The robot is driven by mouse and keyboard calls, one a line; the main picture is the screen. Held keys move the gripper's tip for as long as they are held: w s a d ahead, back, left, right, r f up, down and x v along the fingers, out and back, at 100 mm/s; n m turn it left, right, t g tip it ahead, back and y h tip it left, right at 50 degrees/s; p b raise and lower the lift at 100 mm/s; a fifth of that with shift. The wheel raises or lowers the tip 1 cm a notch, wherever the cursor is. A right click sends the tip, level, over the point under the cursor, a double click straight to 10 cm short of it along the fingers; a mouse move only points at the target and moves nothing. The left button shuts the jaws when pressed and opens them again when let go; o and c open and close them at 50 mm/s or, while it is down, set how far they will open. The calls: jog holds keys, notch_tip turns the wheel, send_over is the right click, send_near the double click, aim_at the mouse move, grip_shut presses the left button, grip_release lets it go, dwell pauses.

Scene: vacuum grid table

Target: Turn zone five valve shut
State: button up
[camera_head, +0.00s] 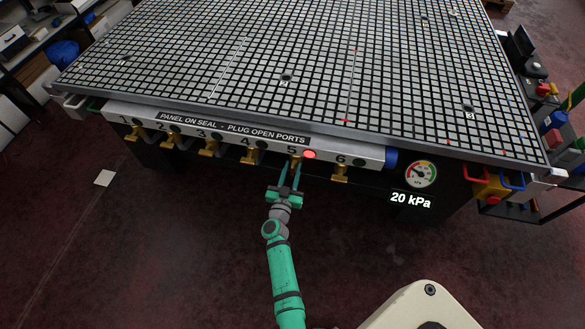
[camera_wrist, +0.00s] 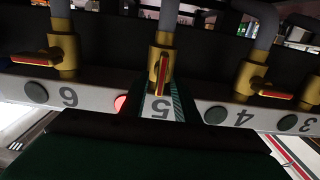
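The zone five valve (camera_head: 296,159) is a brass valve on the front rail of the grid table, beside the label 5. In the wrist view, the valve's red-and-yellow lever (camera_wrist: 162,75) lies in line with its grey pipe. My gripper (camera_head: 290,168) is at this valve with its fingers apart. In the wrist view the fingers (camera_wrist: 160,95) show on either side of the lever's end. Whether either finger touches the lever cannot be told. A red lamp (camera_head: 310,154) is lit next to the 5.
The neighbouring valves six (camera_head: 340,173) and four (camera_head: 251,155) are close on both sides; their levers lie crosswise in the wrist view. A gauge (camera_head: 420,174) stands right of the rail, above a 20 kPa readout (camera_head: 411,200). Floor in front is mostly clear.

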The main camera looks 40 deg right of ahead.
jog(key=shift+w+d, duration=0.2)
jog(key=shift+d, duration=0.05)
jog(key=shift+c, duration=0.7)
grip_shut()
